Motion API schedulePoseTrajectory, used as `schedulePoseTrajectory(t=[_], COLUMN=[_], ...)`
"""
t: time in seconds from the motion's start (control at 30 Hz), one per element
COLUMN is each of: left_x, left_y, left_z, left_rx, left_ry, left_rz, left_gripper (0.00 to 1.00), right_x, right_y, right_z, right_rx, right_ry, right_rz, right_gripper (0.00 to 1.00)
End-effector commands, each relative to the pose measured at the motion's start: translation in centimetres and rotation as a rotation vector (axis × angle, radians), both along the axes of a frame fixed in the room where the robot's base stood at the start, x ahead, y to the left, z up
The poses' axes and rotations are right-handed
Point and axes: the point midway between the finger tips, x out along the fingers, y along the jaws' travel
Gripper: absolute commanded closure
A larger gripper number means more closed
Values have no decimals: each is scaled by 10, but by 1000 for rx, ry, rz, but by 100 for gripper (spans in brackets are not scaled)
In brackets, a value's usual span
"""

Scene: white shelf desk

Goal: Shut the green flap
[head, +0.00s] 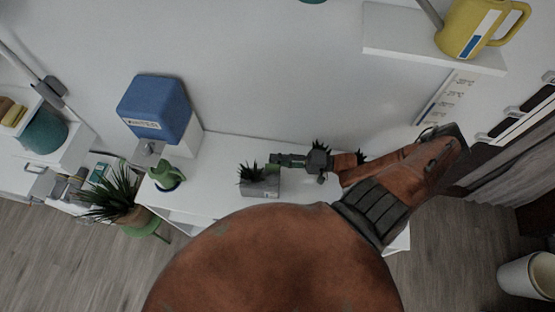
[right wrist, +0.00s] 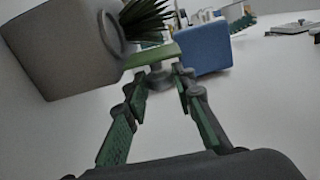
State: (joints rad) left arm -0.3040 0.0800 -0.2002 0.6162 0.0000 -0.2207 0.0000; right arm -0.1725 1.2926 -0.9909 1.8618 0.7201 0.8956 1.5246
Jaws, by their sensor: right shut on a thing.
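The green flap (right wrist: 154,55) is a flat strip beside the grey box in the right wrist view. In the head view the flap is mostly hidden by my right gripper. The grey box (head: 263,188) stands on the white desk and holds a spiky plant (head: 250,173); it also shows at the left of the right wrist view (right wrist: 62,45). My right gripper (head: 277,162) reaches in from the right at the box's upper edge. Its fingertips (right wrist: 160,72) are shut on the flap, though the exact contact is dim. My left gripper is not in view.
A blue container (head: 158,108) on a white stand is at the back left. A small cactus (head: 166,172) and a larger potted plant (head: 118,198) are left of the box. A yellow watering can (head: 474,28) stands on a white shelf (head: 420,45) at upper right.

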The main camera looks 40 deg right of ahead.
Motion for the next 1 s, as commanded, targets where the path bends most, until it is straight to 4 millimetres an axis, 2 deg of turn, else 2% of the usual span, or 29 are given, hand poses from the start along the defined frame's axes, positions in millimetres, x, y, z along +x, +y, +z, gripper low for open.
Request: schedulePoseTrajectory(t=[0.17,0.47,1.0], left_x=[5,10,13], left_y=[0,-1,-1], left_z=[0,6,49], left_rx=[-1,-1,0], left_ry=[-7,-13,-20], left_rz=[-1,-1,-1], left_gripper=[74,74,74], right_x=[0,-1,-12], right_y=[0,1,11], right_z=[0,2,14], right_rx=[-1,-28,-322], right_ry=[1,-27,-313], right_rz=[0,-1,-3], right_gripper=[100,100,100])
